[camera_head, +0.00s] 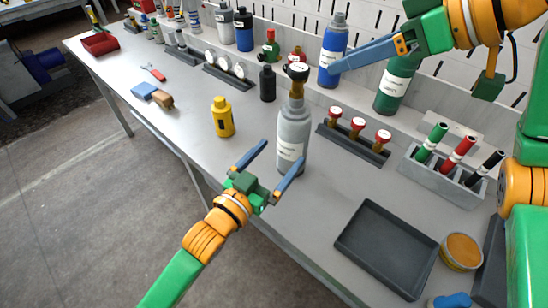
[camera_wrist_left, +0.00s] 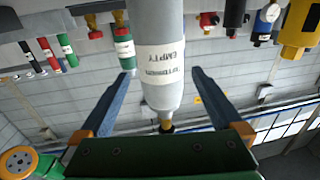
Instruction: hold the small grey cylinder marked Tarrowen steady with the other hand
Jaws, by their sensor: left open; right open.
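A yellow cylinder (camera_head: 222,117) and a black one (camera_head: 267,84) stand left of it. Blue (camera_head: 332,52) and green (camera_head: 393,88) cylinders stand behind. The bench front is mostly clear.

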